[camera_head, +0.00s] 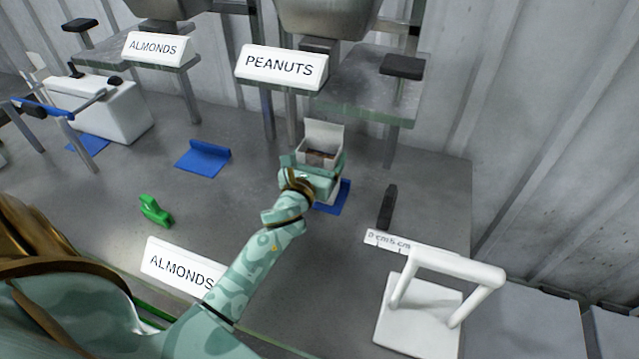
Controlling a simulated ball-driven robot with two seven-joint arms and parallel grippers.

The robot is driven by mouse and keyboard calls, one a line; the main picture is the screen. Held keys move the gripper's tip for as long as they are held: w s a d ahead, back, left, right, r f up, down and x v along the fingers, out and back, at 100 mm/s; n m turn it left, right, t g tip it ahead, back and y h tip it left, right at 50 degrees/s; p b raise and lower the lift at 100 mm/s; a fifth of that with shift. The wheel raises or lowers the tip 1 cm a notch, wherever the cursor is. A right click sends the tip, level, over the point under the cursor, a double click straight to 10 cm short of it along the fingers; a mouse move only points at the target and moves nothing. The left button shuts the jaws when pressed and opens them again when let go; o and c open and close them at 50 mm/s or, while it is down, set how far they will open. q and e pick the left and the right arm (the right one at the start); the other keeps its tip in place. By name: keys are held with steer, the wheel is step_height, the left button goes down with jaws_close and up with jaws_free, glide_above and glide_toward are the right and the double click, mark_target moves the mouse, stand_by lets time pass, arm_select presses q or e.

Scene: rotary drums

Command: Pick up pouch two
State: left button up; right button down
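A white open-topped pouch (323,134) with a raised back flap and dark brown contents is under the peanuts drum, near the middle of the head view. No number shows on it, so I cannot tell whether it is pouch two. My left gripper (317,160) reaches up from below, with its fingers at both sides of this pouch, and appears shut on it. A blue stand (341,193) shows partly behind and below the gripper; whether the pouch touches it is hidden. My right gripper is out of view.
PEANUTS (279,67) and ALMONDS (157,48) signs stand on raised shelves under drums. Another ALMONDS sign (178,270), a green object (155,210), an empty blue stand (203,158), a black object (388,207) and a white frame (420,318) are on the grey table.

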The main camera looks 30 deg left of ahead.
arm_select(q)
steer(key=shift+c, duration=1.1)
steer(key=shift+r, duration=0.1)
